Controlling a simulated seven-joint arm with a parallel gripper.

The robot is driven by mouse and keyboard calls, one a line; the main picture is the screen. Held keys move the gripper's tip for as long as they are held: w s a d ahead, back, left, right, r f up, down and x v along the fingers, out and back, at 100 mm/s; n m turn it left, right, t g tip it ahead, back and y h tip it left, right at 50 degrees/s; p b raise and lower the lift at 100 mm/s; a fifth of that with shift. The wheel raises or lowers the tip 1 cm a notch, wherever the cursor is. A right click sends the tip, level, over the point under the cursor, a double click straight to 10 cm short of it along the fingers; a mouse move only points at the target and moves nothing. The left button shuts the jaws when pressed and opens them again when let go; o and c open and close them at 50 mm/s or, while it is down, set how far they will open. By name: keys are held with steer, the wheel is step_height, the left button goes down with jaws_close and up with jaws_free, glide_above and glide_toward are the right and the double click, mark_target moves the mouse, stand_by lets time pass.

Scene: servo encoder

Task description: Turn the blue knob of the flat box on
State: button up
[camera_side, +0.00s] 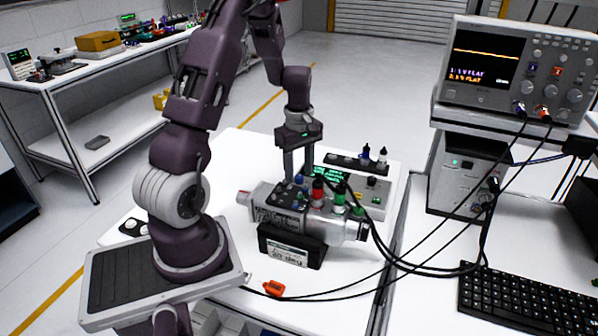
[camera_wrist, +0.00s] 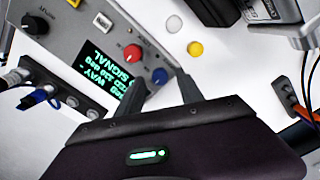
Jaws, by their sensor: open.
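The flat box is grey and shows in the wrist view (camera_wrist: 75,40) and, partly hidden behind a motor-like device, in the side view (camera_side: 375,194). Its blue knob (camera_wrist: 159,76) is a small round knob near the box's end, beside a red knob (camera_wrist: 132,52) and a green-text display (camera_wrist: 118,84). My gripper (camera_wrist: 162,82) is open, with the blue knob showing between its two fingertips in the wrist view. In the side view my gripper (camera_side: 298,178) points down over the near left end of the box. Contact with the knob cannot be told.
The motor-like device (camera_side: 272,207) with red and green plugs stands in front of the box on a black stand (camera_side: 290,246). Black cables run right. A white disc (camera_wrist: 174,24) and a yellow disc (camera_wrist: 195,48) lie near the box. An orange item (camera_side: 274,288) lies at the front.

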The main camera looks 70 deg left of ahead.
steer(key=shift+f, duration=0.4)
steer(key=shift+c, duration=0.4)
jaws_close()
